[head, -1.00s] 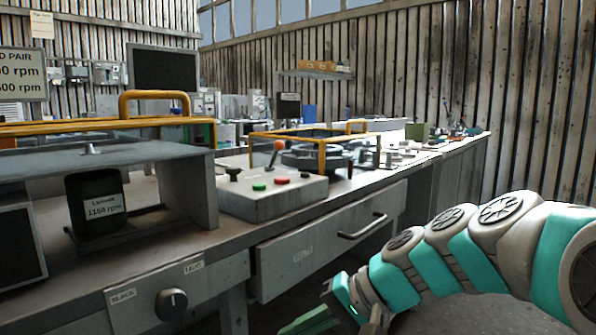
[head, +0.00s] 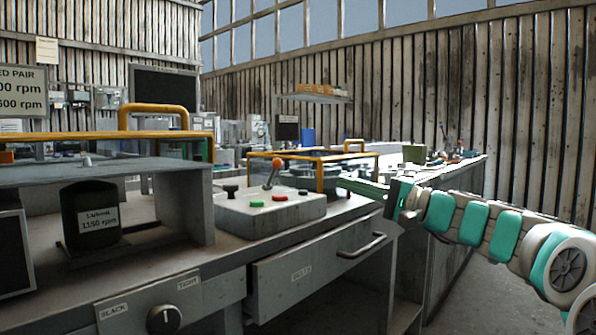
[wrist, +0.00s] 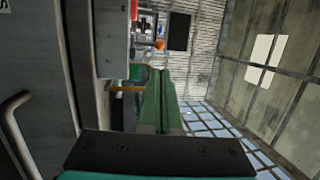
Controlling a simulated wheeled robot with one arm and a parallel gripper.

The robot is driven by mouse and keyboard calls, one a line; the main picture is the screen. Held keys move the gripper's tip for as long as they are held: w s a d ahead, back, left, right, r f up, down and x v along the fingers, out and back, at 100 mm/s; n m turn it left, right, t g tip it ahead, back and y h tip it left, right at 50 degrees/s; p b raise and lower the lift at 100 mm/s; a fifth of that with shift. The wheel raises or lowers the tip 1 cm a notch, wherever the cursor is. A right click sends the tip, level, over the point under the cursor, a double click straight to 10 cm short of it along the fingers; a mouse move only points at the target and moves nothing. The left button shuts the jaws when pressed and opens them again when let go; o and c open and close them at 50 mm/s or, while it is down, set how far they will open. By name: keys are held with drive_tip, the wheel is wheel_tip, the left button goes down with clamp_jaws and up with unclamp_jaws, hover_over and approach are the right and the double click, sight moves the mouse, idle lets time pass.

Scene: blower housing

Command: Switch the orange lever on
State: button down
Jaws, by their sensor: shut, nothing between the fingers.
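The orange lever (head: 277,163) has a ball knob on a thin metal stem that leans to the right. It stands on a grey control box (head: 268,211) with a green button, a red button and black knobs. My gripper (head: 338,181) is at bench-top height, right of the box, its green fingers pointing left. A clear gap separates the fingertips from the lever. In the wrist view, the closed fingers (wrist: 158,72) are together and empty. The orange knob (wrist: 159,44) shows small beyond their tips in that view.
An orange-yellow frame (head: 320,172) stands just behind the lever, near my fingers. A larger yellow rail (head: 153,108) and a grey housing (head: 183,200) are to the left. A drawer with a handle (head: 362,245) is below the bench top. The floor at the lower right is open.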

drive_tip(key=p, duration=0.1)
approach(273, 174)
drive_tip(key=w+a+r, duration=0.1)
drive_tip(key=a, duration=0.1)
drive_tip(key=w+a+r, duration=0.1)
drive_tip(key=r, duration=0.1)
drive_tip(key=shift+w+a+r, duration=0.1)
drive_tip(key=shift+a+r, duration=0.2)
drive_tip(key=shift+a, duration=0.05)
drive_tip(key=shift+r, duration=0.15)
drive_tip(key=p, duration=0.1)
drive_tip(key=r+h+p, duration=0.1)
drive_tip(key=p, duration=0.1)
drive_tip(key=shift+w+a+r+g, duration=0.25)
drive_tip(key=shift+a+r+g, duration=0.05)
drive_tip(key=shift+a+g, duration=0.1)
drive_tip(key=shift+w+a+r+p, duration=0.3)
drive_tip(key=shift+a+p, duration=0.15)
drive_tip(key=shift+p, duration=0.45)
drive_tip(key=shift+w+a+r+p, duration=0.5)
drive_tip(key=shift+w+a+r, duration=0.1)
drive_tip(key=shift+w+a, duration=0.25)
drive_tip(key=shift+w+p+x, duration=0.15)
drive_tip(key=shift+p+x, duration=0.05)
drive_tip(key=shift+x, duration=0.8)
drive_tip(key=shift+w+p+x, duration=0.15)
drive_tip(key=shift+p+x, duration=0.05)
drive_tip(key=shift+x, duration=0.85)
drive_tip(key=shift+d, duration=0.15)
